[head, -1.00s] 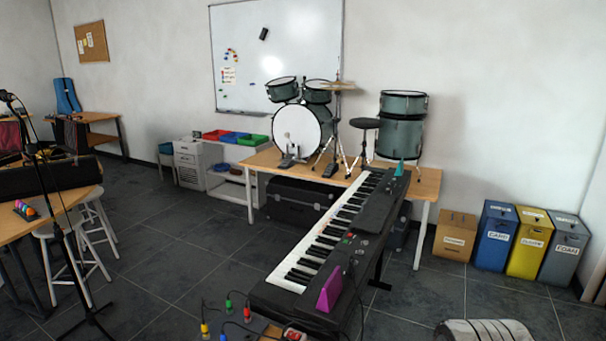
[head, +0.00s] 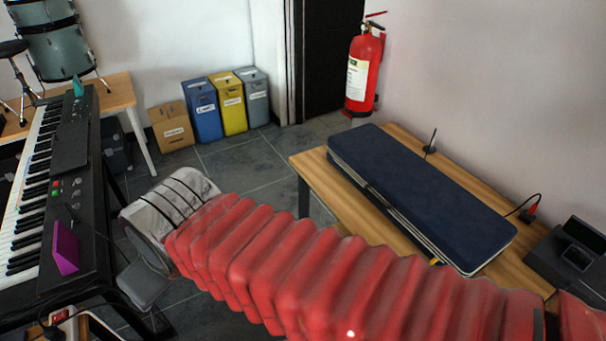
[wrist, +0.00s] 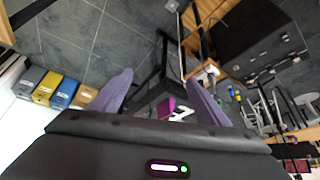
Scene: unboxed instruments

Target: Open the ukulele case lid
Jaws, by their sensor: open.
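A long, flat, dark blue case (head: 420,190) lies on a wooden table at the right of the head view. Its lid looks shut, with a pale edge along the near side; I cannot tell for certain that it is the ukulele case. My arm in its red sleeve crosses in front of the table's near part. My gripper (wrist: 160,76) shows in the wrist view with two purple-grey fingers spread apart and nothing held between them. It points towards the floor and keyboard area, away from the blue case, which I do not see in the wrist view.
The wooden table (head: 312,166) also carries a dark device (head: 575,255) at right. A red extinguisher (head: 364,72) hangs behind it. Blue, yellow and grey bins (head: 203,108) and a cardboard box (head: 170,127) stand by the wall. A keyboard (head: 78,190) stands at left.

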